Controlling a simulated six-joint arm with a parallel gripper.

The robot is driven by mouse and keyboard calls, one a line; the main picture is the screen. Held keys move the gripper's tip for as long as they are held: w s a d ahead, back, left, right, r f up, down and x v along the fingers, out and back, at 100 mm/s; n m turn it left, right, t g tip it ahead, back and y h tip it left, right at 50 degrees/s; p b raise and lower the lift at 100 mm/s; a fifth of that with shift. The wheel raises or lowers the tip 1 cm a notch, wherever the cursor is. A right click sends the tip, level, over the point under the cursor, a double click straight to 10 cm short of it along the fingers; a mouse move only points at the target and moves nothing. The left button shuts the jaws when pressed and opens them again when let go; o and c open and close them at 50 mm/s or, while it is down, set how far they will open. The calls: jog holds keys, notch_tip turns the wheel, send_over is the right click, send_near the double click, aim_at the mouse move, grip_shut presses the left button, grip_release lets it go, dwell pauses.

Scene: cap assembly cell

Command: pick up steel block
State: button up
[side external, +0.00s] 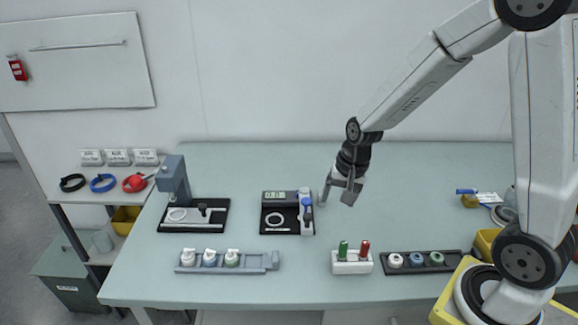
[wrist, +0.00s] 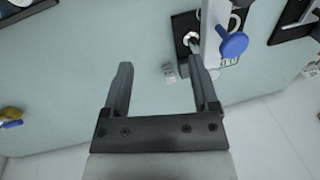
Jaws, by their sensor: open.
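A small grey block (wrist: 168,73), which looks like the steel block, lies on the pale green bench in the wrist view, close beside the black display station. In that view it sits between the fingertips of my gripper (wrist: 160,66), nearer the right finger. I cannot tell the height between fingers and block. In the side view my gripper (side external: 338,192) points down, open and empty, just right of the display station. A small grey shape at its left finger there may be the block, but I cannot separate it clearly.
The black display station (side external: 268,221) with a blue-knobbed lever (side external: 307,203) stands close to the left finger. A press (side external: 174,180) stands farther left. A white holder (side external: 352,264) with green and red pens and a black tray (side external: 456,267) lie in front. The bench behind is clear.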

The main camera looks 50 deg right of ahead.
jog(key=shift+w+d+f+m+t+y, duration=0.2)
jog(key=shift+w+d+f+m+y, duration=0.2)
jog(key=shift+w+d+f+m, duration=1.85)
jog(key=shift+w+d+f+m+t+y, duration=0.3)
jog(key=shift+w+d+m, duration=1.25)
jog(key=shift+m, duration=1.95)
jog(key=shift+w+d+f+m+t+y, duration=0.1)
jog(key=shift+w+d+f+m+y, duration=0.4)
jog(key=shift+w+d+f+m, duration=1.8)
jog(key=shift+s+a+r+m, duration=0.3)
jog(key=shift+s+r+m, duration=0.25)
jog(key=shift+r, duration=0.25)
jog(key=shift+x, duration=2.55)
grip_shut()
